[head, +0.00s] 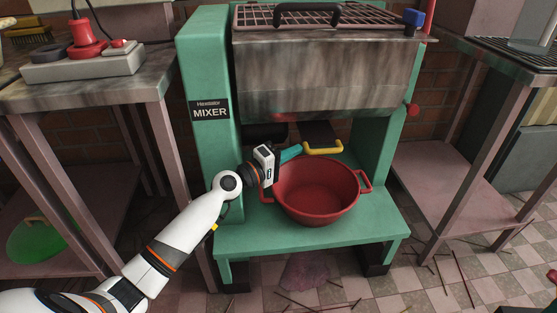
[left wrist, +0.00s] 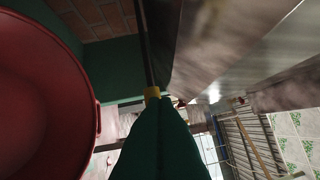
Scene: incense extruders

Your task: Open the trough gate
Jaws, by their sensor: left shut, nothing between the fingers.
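The mixer's metal trough (head: 320,70) sits high in a green frame. Below it a dark gate plate (head: 318,131) carries a yellow handle (head: 326,148) at its front. My left gripper (head: 293,152) has teal fingers, shut and empty, pointing at the left end of the handle. In the left wrist view the yellow handle (left wrist: 152,92) shows just past the tips of the gripper (left wrist: 154,104); whether they touch I cannot tell. The underside of the trough is partly hidden.
A red basin (head: 317,198) stands on the green lower shelf (head: 310,239), right below the handle and close to my left gripper. Green side posts flank the space. Metal tables (head: 80,92) stand left and right. Thin sticks litter the tiled floor.

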